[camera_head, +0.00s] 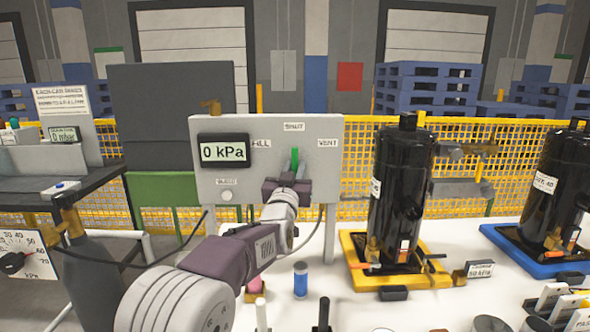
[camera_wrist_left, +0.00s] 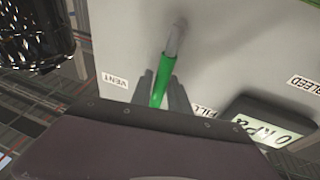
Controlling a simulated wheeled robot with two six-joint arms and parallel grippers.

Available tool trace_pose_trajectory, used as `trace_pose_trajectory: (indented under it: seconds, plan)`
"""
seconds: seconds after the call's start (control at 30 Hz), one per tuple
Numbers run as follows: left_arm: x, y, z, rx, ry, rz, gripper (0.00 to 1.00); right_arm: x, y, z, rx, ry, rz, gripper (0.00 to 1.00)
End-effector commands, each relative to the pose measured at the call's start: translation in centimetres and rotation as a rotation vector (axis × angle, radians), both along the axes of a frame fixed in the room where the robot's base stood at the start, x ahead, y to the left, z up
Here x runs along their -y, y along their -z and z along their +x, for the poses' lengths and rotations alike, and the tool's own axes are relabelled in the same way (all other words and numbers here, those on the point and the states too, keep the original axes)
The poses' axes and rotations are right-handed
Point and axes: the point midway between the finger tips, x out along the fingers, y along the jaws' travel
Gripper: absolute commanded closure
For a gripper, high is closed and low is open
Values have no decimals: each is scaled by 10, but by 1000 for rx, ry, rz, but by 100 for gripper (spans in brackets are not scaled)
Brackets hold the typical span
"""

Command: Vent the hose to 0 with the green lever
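The green lever (camera_head: 294,158) stands upright on the grey gauge panel (camera_head: 325,185), pointing at the SHUT label, with FILL on its left and VENT on its right. The panel's display (camera_head: 223,151) reads 0 kPa. My left gripper (camera_head: 294,168) is at the panel, with its two fingers on either side of the lever. In the left wrist view the lever (camera_wrist_left: 161,88) lies between the finger tips, with a small gap seen beside one finger; the gripper looks open around it. The SHUT label is hidden there. My right gripper is not in view.
A black compressor (camera_head: 392,205) stands on a yellow tray (camera_head: 355,275) right of the panel; another (camera_head: 560,190) stands on a blue tray (camera_head: 505,243). A blue cylinder (camera_head: 300,280) and small fittings are on the white table. A dark hose (camera_head: 150,266) runs at left.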

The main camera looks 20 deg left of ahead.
Motion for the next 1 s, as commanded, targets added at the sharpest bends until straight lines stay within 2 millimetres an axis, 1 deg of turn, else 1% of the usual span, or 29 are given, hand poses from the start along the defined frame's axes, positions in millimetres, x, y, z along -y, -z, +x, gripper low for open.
trace_pose_trajectory:
  seconds: [0.33,0.43,0.57,0.8,0.9,1.0]
  plan:
    - [0,0,0,1,0,1,62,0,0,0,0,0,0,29]
    - [1,1,-6,1,0,1,62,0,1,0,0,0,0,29]
    - [2,6,-25,1,1,1,62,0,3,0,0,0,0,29]
    - [6,17,-70,1,0,0,62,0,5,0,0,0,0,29]
    - [7,19,-82,1,0,0,62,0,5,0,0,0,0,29]
    - [7,21,-88,1,0,0,62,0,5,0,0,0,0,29]
